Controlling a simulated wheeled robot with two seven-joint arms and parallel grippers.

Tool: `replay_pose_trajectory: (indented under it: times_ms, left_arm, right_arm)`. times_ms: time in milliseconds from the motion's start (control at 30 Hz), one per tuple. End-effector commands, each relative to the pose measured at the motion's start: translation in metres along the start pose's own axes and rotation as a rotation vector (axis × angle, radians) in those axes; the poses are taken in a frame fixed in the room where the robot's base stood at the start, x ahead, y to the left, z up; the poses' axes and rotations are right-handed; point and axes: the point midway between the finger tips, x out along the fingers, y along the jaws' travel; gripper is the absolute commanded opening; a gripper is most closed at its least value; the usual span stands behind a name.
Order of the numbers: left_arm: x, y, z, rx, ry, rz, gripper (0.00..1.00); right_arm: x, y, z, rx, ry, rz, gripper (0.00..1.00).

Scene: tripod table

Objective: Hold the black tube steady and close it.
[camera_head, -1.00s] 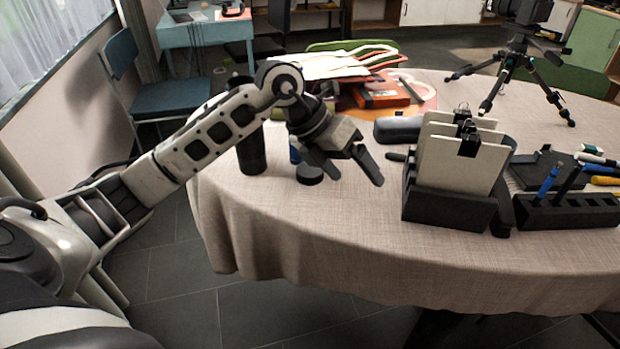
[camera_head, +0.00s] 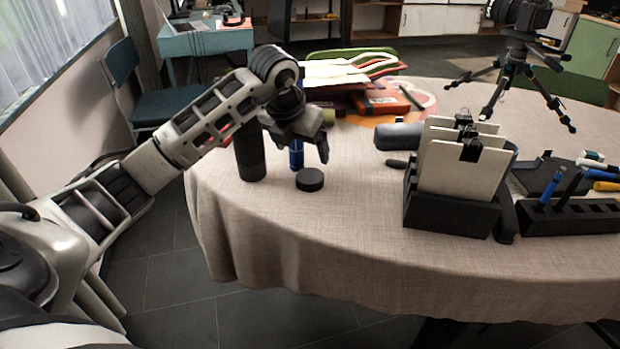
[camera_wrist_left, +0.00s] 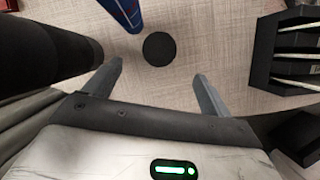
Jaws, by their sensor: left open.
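The black tube (camera_head: 250,160) stands upright near the table's left edge, its upper part hidden behind my left arm. In the left wrist view it is the large dark cylinder (camera_wrist_left: 40,52) at the left, outside the fingers. A round black cap (camera_head: 310,180) lies flat on the cloth to the tube's right. It shows as a black disc (camera_wrist_left: 159,48) in the left wrist view, beyond and between the fingertips. My left gripper (camera_head: 311,152) is open and empty, above and behind the cap; its fingers (camera_wrist_left: 157,70) are spread. My right gripper is not in view.
A blue cylinder (camera_head: 296,157) stands close behind the cap. A black file holder (camera_head: 450,213) with white boards is at the right, near a pen rack (camera_head: 570,217). A tripod (camera_head: 510,75) stands farther back. The front middle cloth (camera_head: 340,235) is clear.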

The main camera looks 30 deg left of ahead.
Motion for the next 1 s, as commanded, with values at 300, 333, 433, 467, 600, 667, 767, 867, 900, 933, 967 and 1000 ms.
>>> replay_pose_trajectory:
  times_ms: [300, 333, 433, 467, 600, 667, 767, 867, 900, 933, 967, 1000]
  left_arm:
    - [0.044, 0.0, 0.0, 0.0, 0.001, -0.001, 0.83]
    - [0.045, 0.0, 0.0, 0.001, 0.0, -0.001, 0.83]
    - [0.046, 0.0, 0.0, 0.001, 0.0, -0.001, 0.83]
    - [0.045, 0.0, 0.0, 0.001, -0.001, -0.001, 0.83]
    - [0.045, 0.0, 0.0, 0.001, -0.001, -0.001, 0.83]
    - [0.047, -0.001, 0.0, 0.001, 0.0, -0.001, 0.83]
    - [0.057, -0.001, -0.002, -0.002, 0.002, -0.002, 0.83]
    - [0.074, -0.001, -0.004, -0.002, 0.003, -0.003, 0.83]
    - [0.08, -0.001, -0.005, -0.002, 0.003, -0.003, 0.83]
    - [0.084, -0.001, -0.004, -0.003, 0.002, -0.003, 0.83]
    - [0.088, -0.001, -0.004, -0.002, 0.001, -0.003, 0.83]
    - [0.092, 0.0, -0.004, -0.001, 0.0, -0.002, 0.83]
  right_arm:
    - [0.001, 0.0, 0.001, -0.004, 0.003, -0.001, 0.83]
    - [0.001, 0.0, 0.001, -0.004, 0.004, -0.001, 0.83]
    - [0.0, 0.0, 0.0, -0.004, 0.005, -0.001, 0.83]
    - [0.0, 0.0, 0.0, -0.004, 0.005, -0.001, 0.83]
    - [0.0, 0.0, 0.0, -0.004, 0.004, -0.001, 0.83]
    - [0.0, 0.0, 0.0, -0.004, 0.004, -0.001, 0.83]
    - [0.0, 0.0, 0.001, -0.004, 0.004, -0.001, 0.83]
    - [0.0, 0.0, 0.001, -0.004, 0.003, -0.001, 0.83]
    - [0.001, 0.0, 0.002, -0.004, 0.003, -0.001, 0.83]
    - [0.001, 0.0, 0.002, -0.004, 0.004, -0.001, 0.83]
    - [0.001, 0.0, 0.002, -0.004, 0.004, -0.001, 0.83]
    - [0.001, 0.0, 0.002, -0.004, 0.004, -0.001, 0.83]
